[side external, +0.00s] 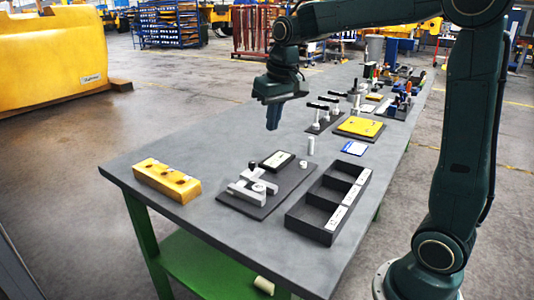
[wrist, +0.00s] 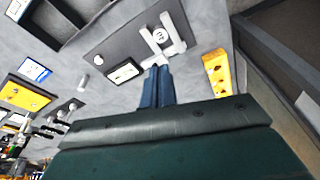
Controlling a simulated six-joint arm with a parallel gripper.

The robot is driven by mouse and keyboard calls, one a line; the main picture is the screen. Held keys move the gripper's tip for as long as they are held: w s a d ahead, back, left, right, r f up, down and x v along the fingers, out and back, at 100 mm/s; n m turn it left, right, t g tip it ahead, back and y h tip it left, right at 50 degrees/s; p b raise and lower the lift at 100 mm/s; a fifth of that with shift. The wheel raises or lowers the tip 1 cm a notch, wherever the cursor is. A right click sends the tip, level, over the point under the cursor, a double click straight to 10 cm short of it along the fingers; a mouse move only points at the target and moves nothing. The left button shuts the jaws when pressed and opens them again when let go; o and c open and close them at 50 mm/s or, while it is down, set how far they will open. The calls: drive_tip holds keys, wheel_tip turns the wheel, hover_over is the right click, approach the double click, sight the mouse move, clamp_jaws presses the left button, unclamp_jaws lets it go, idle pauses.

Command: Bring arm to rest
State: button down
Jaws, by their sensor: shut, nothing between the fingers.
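My gripper (side external: 273,115) hangs over the table (side external: 140,157), pointing down, well above the surface. Its blue fingers are shut with nothing between them; they also show in the wrist view (wrist: 158,85). In the side view the arm is bent over the middle of the table, clear of everything on it. In the wrist view the fingertips overlap the edge of a grey fixture (wrist: 176,34), but the side view shows them apart from it.
A dark plate (side external: 233,200) carries the grey fixture and a white-labelled block (side external: 277,160). A yellow casting (side external: 166,181) lies at the left. A dark compartment tray (side external: 300,221) is at the front right. Yellow plate (side external: 360,127), blue card (side external: 354,148) and clamps stand farther back.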

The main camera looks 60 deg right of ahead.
drive_tip(key=s+a+f+n+t, duration=0.1)
drive_tip(key=s+a, duration=0.3)
drive_tip(key=s, duration=0.7)
drive_tip(key=s+a+f+n+t, duration=0.1)
drive_tip(key=s+a, duration=0.3)
drive_tip(key=s, duration=0.7)
drive_tip(key=shift+n+t, duration=0.6)
drive_tip(key=shift+n, duration=0.1)
drive_tip(key=c, duration=2.1)
unclamp_jaws()
drive_tip(key=shift+w, duration=0.1)
